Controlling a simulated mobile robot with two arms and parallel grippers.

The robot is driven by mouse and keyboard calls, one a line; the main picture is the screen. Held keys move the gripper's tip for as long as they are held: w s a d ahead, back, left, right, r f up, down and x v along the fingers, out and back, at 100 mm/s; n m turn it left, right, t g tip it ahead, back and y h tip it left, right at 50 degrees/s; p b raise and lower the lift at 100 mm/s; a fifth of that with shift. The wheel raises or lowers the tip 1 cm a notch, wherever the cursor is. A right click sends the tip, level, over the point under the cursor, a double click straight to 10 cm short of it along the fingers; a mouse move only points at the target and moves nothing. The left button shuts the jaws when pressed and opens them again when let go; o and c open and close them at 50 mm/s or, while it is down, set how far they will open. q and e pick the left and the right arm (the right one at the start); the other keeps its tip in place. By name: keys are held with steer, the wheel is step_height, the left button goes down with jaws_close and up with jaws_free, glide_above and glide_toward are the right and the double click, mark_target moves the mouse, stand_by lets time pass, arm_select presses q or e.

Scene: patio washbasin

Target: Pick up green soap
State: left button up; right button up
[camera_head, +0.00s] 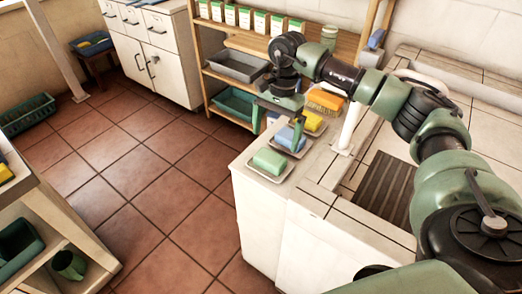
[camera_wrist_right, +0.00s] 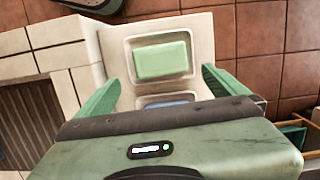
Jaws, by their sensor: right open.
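The green soap (camera_head: 269,161) is a pale green block lying in a light dish (camera_head: 266,175) near the front left end of the white counter. In the right wrist view the green soap (camera_wrist_right: 162,61) lies in its dish (camera_wrist_right: 128,45), just beyond the fingertips and roughly centred between them. My right gripper (camera_head: 277,122) is open and empty above the row of dishes. In the wrist view its two green fingers (camera_wrist_right: 160,88) are wide apart, one on each side. My left gripper is not in view.
A blue soap (camera_head: 290,138) sits in the dish behind the green one, partly hidden in the wrist view. A sink (camera_head: 385,190) is right; the tiled floor (camera_head: 140,190) is mostly open.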

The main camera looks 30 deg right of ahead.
mark_target(271, 156)
steer(key=shift+f, duration=0.4)
steer(key=f, duration=0.1)
steer(key=a+f, duration=0.1)
steer(key=f+p, duration=0.1)
steer(key=shift+s+a+f, duration=0.15)
steer(key=shift+s+f, duration=0.2)
steer(key=shift+f, duration=0.05)
step_height(271, 156, down, 2)
steer(key=shift+a+f, duration=0.15)
steer(key=shift+f, duration=0.2)
steer(key=c, duration=1.3)
steer(key=shift+c, duration=1)
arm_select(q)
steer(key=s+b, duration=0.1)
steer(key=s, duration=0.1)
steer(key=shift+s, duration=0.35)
arm_select(e)
step_height(271, 156, up, 20)
